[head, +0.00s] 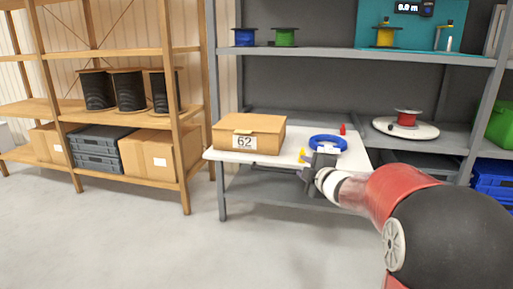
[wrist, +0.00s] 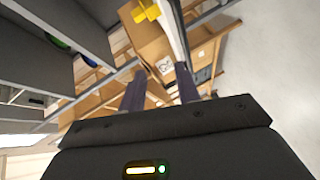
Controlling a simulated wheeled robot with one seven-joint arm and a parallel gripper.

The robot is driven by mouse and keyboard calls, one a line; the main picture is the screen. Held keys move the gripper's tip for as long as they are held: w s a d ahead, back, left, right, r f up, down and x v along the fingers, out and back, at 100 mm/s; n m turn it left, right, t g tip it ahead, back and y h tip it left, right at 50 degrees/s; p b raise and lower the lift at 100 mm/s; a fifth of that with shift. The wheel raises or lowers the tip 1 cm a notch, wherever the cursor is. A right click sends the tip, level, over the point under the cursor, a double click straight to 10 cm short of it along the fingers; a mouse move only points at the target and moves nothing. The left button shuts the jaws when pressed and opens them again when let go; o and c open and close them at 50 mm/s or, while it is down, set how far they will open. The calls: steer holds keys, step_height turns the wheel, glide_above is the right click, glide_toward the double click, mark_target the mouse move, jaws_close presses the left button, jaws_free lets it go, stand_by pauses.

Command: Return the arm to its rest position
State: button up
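My arm, red, white and dark grey, reaches in from the lower right of the head view. My gripper (head: 306,178) is at the front edge of the white tabletop (head: 225,155), just in front of a blue ring-shaped reel (head: 328,143). In the wrist view the two dark fingers of my gripper (wrist: 160,90) stand apart with nothing held between them. The fingertips are partly hidden in the head view.
A cardboard box (head: 248,133) labelled 62 sits on the tabletop. A small yellow piece (head: 302,155) and a red piece (head: 342,129) are near the blue reel. A grey shelf stands behind, a wooden rack with black reels (head: 128,91) at left. The floor in front is clear.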

steer(key=s+d+r+m+g+h+p, duration=0.1)
steer(key=s+d+r+m+h+p, duration=0.15)
steer(key=s+r+m+h, duration=0.4)
steer(key=s+a+f+m+g+y+p, duration=0.1)
steer(key=s+a+m+g+p, duration=0.1)
steer(key=s, duration=0.8)
steer(key=s+a+f+m+g+p, duration=0.2)
steer(key=s+m+g, duration=0.2)
steer(key=s, duration=0.7)
steer(key=s+a+f+m+g+y+p, duration=0.1)
steer(key=s+m, duration=0.4)
steer(key=s, duration=0.5)
steer(key=shift+s+a+f+g+y+p, duration=0.2)
steer(key=shift+s+a+g+y+p, duration=0.3)
steer(key=shift+a+g, duration=0.5)
